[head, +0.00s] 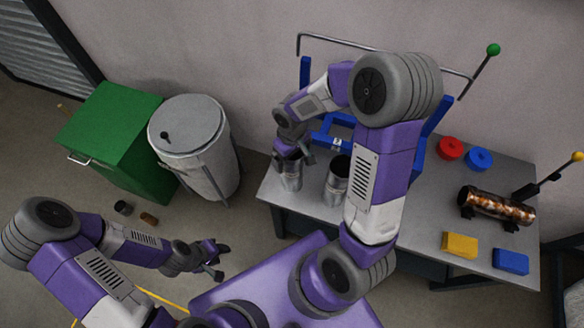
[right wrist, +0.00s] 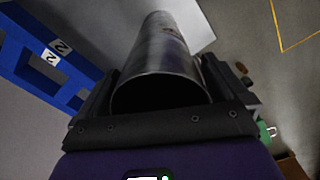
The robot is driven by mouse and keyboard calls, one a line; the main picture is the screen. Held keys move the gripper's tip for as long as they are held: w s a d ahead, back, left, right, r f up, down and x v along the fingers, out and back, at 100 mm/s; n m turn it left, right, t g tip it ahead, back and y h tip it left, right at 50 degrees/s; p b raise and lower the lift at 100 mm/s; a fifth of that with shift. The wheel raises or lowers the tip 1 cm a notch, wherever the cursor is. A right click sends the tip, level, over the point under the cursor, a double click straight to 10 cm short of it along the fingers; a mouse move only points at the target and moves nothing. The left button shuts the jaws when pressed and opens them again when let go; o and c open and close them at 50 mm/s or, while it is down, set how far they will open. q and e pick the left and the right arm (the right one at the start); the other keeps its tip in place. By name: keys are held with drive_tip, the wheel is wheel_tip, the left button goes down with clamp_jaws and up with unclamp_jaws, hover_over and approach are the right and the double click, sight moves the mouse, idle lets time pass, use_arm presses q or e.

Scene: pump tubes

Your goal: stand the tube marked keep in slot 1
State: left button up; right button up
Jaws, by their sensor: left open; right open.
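A grey metal tube (head: 290,180) stands upright at the table's left end. My right gripper (head: 293,158) is open at its top; in the right wrist view the tube (right wrist: 165,60) is between the open fingers. A faint brownish mark shows on its side, too blurred to read. A second metal tube (head: 337,181) stands upright just to the right, with no readable mark. The blue rack (head: 330,137) is behind the tubes, partly hidden by my right arm; its labels read 2 in the right wrist view (right wrist: 45,65). Slot 1 cannot be made out. My left gripper (head: 214,260) is open and empty, away from the table.
On the table (head: 415,208) are red (head: 450,148) and blue (head: 479,159) round pieces, a copper-coloured cylinder (head: 497,205), and yellow (head: 460,245) and blue (head: 511,261) blocks. A green bin (head: 120,140) and a grey drum (head: 190,140) stand left of the table.

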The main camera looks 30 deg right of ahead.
drive_tip(key=shift+c, duration=0.2)
drive_tip(key=shift+r, duration=0.1)
clamp_jaws()
